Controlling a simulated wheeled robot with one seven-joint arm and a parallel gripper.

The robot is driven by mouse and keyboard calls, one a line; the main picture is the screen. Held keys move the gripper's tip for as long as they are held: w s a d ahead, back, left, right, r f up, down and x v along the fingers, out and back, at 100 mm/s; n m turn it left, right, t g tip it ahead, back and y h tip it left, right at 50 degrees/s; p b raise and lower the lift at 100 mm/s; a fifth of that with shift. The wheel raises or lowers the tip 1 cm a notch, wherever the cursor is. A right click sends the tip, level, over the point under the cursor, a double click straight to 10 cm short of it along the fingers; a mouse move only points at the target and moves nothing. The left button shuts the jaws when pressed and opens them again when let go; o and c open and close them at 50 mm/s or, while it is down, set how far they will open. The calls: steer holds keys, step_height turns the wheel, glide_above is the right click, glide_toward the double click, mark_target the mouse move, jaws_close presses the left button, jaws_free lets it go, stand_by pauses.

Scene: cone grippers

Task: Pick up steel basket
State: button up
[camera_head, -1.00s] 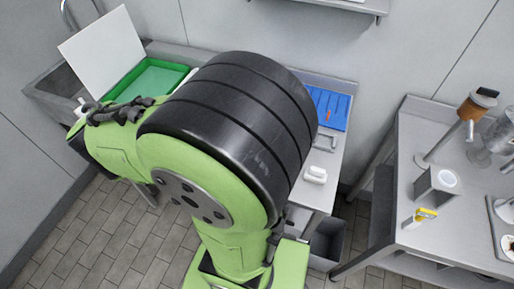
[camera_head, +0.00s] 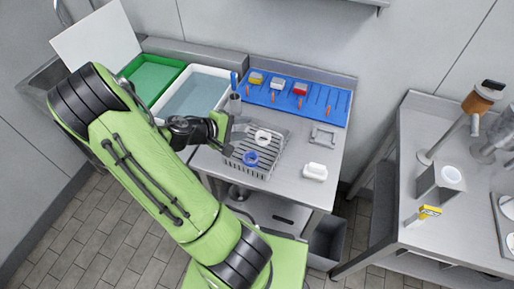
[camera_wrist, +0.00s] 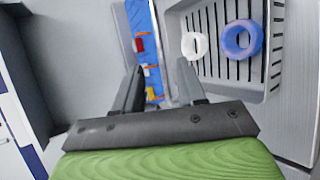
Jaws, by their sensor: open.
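The steel basket (camera_head: 262,171) is a grey slatted tray on the steel table, with a white ring (camera_head: 263,137) and a blue ring (camera_head: 250,158) in it. In the wrist view the basket (camera_wrist: 272,75) fills the upper right, with the white ring (camera_wrist: 194,46) and blue ring (camera_wrist: 229,42) inside. My gripper (camera_head: 232,138) is at the basket's left side in the head view. In the wrist view my gripper's two dark fingers (camera_wrist: 160,88) are apart, with nothing seen held between them. The right finger appears close to the basket's left wall; I cannot tell whether they touch.
Behind the basket lies a blue mat (camera_head: 318,105) with small coloured items and orange pegs. A cup of tools (camera_head: 235,103), a water bin (camera_head: 196,96) and a green bin (camera_head: 150,80) stand left. A white block (camera_head: 314,171) and grey frame (camera_head: 322,138) are right.

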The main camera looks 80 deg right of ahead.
mark_target(256, 127)
steer(key=x, duration=0.7)
steer(key=shift+s+a+f, duration=0.1)
steer(key=shift+s, duration=0.05)
steer(key=shift+a, duration=0.1)
steer(key=shift+c, duration=1.2)
jaws_close()
